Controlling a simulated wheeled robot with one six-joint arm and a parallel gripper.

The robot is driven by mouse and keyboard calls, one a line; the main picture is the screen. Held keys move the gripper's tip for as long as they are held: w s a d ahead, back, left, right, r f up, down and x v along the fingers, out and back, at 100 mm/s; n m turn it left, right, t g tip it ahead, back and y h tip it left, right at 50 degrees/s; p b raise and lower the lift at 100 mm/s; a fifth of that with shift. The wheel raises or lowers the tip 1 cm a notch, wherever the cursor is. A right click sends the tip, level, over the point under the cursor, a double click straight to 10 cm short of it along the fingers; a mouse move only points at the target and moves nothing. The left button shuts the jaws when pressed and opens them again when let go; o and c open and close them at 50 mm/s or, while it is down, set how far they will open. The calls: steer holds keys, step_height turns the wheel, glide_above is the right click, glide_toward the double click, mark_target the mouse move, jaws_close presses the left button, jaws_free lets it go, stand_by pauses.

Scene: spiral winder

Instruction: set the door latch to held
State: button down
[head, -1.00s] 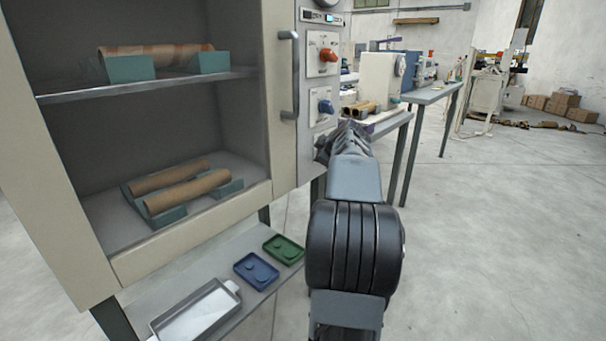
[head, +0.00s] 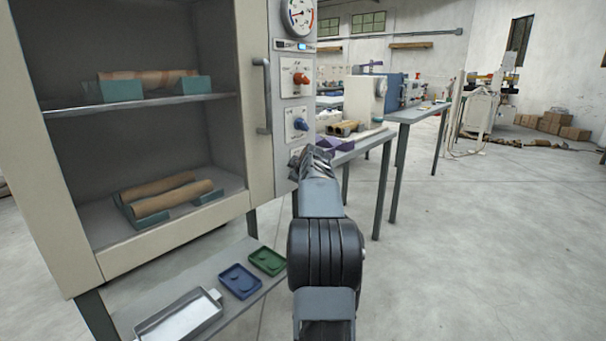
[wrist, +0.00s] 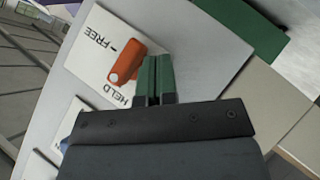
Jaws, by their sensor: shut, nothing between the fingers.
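The door latch (wrist: 130,65) is an orange lever on a white plate (wrist: 92,62) marked FREE and HELD in the wrist view. It lies between the two words, with its rounded end nearer HELD; I cannot tell its exact setting. My gripper (wrist: 158,62) is shut and empty, its green fingers just right of the lever in that view. I cannot tell whether they touch it. In the head view my gripper (head: 312,160) is at the low end of the control panel and hides the latch.
The panel also carries an orange knob (head: 300,79), a blue knob (head: 300,124) and a gauge (head: 298,16). The door handle (head: 263,95) stands left of it. A shelf below holds a blue tray (head: 239,281) and a green tray (head: 267,261). Open floor lies to the right.

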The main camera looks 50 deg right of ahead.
steer(key=shift+s+d+r+p, duration=0.35)
steer(key=shift+d+r, duration=0.25)
steer(key=shift+d, duration=0.15)
steer(key=shift+w+a, duration=0.1)
steer(key=s+a+b, duration=0.2)
steer(key=s+a, duration=0.5)
steer(key=a, duration=0.4)
steer(key=shift+a+f, duration=0.3)
steer(key=shift+f, duration=0.15)
